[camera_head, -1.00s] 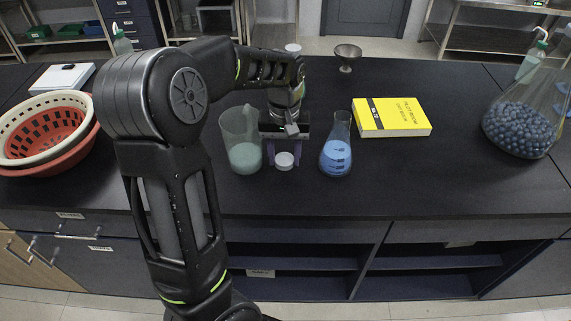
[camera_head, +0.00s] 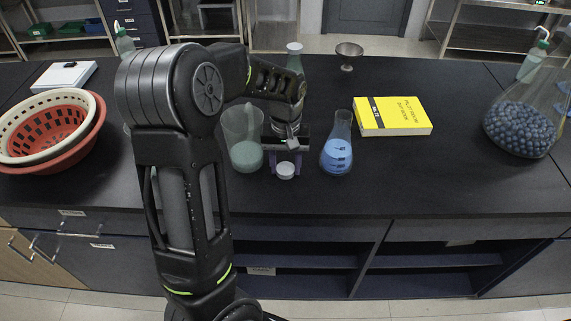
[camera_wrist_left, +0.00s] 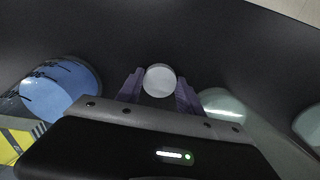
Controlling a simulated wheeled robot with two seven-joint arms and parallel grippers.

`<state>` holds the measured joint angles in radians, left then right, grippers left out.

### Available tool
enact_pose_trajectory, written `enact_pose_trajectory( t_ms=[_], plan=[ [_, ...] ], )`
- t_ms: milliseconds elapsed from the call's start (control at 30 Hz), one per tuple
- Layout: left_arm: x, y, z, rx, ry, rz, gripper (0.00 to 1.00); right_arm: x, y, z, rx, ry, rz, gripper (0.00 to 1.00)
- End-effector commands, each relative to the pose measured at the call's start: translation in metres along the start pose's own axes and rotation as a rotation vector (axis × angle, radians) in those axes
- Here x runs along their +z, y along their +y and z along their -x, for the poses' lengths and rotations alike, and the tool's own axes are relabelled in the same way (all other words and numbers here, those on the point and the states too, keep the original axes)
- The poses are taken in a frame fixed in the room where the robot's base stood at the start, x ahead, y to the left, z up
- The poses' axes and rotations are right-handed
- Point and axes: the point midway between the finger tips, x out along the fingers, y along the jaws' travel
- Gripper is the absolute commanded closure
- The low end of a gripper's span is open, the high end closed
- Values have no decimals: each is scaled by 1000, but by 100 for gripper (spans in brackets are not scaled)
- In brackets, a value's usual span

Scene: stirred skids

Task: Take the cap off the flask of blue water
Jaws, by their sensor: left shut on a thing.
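The conical flask of blue water (camera_head: 337,155) stands upright on the dark bench, its narrow neck open at the top with no cap on it. It also shows at the left of the left wrist view (camera_wrist_left: 60,92). My left gripper (camera_head: 285,165) is just left of the flask, apart from it, pointing down. Its purple fingers are shut on a round white cap (camera_wrist_left: 160,79), which also shows in the head view (camera_head: 285,171). Whether the cap touches the bench is hard to tell. My right gripper is not in view.
A beaker of greenish liquid (camera_head: 245,150) stands close left of the gripper. A yellow book (camera_head: 405,116) lies behind right of the flask. Nested baskets (camera_head: 92,125) are at left, a big flask of dark balls (camera_head: 520,128) at right. The bench front is clear.

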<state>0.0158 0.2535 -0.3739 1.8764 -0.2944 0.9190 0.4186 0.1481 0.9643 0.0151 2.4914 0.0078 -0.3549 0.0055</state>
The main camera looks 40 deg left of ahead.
Motion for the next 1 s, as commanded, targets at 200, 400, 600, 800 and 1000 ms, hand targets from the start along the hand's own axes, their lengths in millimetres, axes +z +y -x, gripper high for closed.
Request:
enact_pose_trajectory(
  t_ms=[200,400,600,800,1000],
  plan=[
    [0,0,-2,0,0,0,42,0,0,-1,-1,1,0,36],
    [0,0,-2,0,0,0,34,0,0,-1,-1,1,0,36],
    [0,0,1,0,0,0,34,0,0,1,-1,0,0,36],
    [-1,0,17,2,4,0,34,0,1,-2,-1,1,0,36],
    [-1,0,55,2,5,-1,34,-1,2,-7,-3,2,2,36]
  ],
)
